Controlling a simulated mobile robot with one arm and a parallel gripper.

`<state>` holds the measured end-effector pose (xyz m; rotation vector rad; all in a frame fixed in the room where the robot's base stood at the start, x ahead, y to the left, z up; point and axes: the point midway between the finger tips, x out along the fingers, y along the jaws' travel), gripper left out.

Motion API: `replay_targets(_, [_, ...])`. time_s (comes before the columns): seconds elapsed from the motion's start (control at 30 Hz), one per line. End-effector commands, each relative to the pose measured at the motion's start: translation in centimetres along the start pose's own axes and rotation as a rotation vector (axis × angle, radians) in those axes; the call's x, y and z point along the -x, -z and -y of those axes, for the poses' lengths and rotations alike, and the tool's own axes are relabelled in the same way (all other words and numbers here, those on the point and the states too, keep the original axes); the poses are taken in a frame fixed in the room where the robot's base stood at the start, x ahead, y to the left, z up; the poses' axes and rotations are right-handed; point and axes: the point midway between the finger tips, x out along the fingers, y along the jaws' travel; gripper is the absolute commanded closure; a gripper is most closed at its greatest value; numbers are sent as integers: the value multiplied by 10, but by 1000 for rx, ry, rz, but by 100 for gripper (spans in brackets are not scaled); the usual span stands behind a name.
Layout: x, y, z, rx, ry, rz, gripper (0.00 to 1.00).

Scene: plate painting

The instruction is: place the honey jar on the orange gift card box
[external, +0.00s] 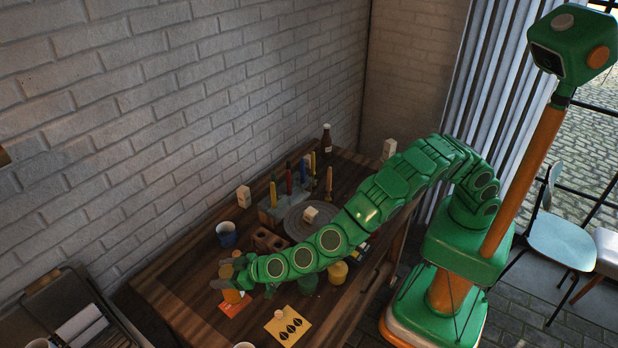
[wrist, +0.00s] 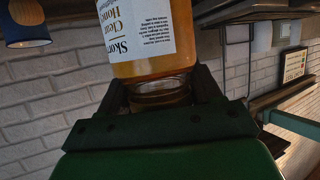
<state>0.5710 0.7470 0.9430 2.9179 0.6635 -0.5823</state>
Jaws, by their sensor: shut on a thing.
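My gripper (external: 236,279) is at the front left of the wooden table, shut on the honey jar (external: 233,296). In the wrist view the amber honey jar (wrist: 150,40), with a white printed label, appears upside down, its neck between my fingers (wrist: 160,90). In the external view my fingers cover much of the jar. The orange gift card box (external: 236,308) is flat and lies on the table below the jar, partly hidden by it. I cannot tell whether the jar touches the box.
A brown block (external: 268,240), a round grey plate (external: 297,228) and a dark bottle (external: 327,142) are farther back.

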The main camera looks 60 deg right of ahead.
Motion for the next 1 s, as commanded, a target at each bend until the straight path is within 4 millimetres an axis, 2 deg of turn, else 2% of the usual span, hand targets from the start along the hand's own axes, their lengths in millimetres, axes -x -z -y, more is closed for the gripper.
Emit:
replay_targets(0.27, [-7,-4,2,-2,-1,0,100])
replay_targets(0.63, [-18,-29,3,-3,0,-3,100])
replay_targets(1.0, [-19,-32,3,-2,0,-2,100])
